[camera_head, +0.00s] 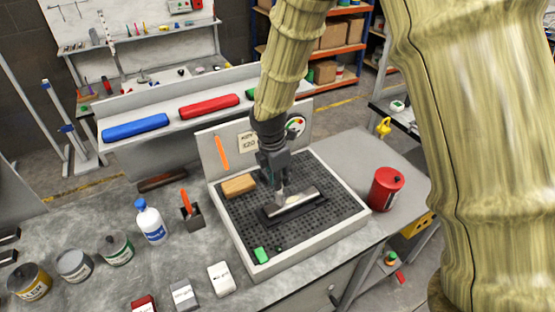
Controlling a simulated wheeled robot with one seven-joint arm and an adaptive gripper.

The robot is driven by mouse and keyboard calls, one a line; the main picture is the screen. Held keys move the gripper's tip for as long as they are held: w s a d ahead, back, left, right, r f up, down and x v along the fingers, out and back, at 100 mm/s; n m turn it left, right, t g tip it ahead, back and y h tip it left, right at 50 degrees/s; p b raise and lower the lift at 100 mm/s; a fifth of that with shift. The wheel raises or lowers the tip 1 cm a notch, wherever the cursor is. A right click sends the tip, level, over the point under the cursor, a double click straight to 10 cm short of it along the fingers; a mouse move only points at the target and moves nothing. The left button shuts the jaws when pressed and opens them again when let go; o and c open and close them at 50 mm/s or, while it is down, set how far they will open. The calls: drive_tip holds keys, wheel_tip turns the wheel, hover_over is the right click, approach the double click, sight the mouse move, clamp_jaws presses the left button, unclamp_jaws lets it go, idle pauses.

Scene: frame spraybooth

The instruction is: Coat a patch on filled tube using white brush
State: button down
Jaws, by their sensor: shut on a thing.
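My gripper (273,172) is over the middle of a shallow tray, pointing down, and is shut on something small. A pale, thin piece shows under the fingers; it may be the white brush, but it is too small to be sure. Just below it, a silver-grey bar-shaped piece (300,201), perhaps the filled tube, lies on a dark base on the tray's black perforated mat (318,232). The held piece is at or just above the bar's left part; I cannot tell whether they touch. No coated patch can be made out.
The light tray rim (341,233) surrounds the mat. A tan block (238,185) and a green block (260,255) lie on it. A red canister (385,189) stands right. A white bottle (150,222), a holder with an orange item (192,217) and several cans stand left.

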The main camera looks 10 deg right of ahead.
drive_tip(key=shift+d+r, duration=0.1)
drive_tip(key=shift+r, duration=3.6)
